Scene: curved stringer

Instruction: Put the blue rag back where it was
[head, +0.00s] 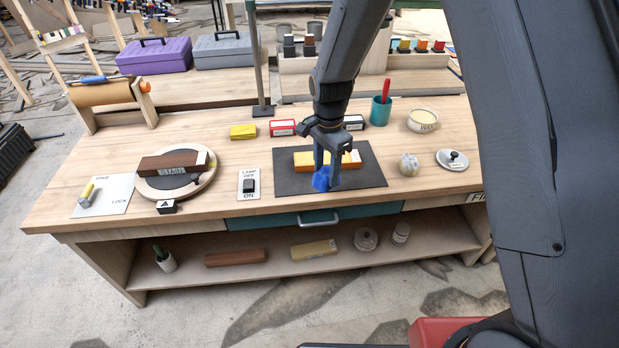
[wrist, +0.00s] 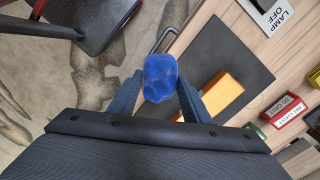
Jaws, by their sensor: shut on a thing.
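The blue rag (head: 321,182) is a crumpled bundle held between the fingertips of my gripper (head: 325,160). In the wrist view, the rag (wrist: 160,78) sits between both fingers of my gripper (wrist: 155,90), which is shut on it. In the head view the rag appears over the front part of a dark mat (head: 287,182), in front of an orange block (head: 305,161). I cannot tell whether the rag touches the mat. The mat (wrist: 225,50) and the orange block (wrist: 222,92) also show in the wrist view.
The workbench (head: 215,205) holds a round turntable (head: 205,186) with a stain block, a lamp switch (head: 249,184), a teal cup (head: 381,110), a wax tin (head: 423,121) and a crumpled pale ball (head: 409,164). A teal drawer (head: 270,220) is below the front edge. A lower shelf (head: 280,262) holds several items.

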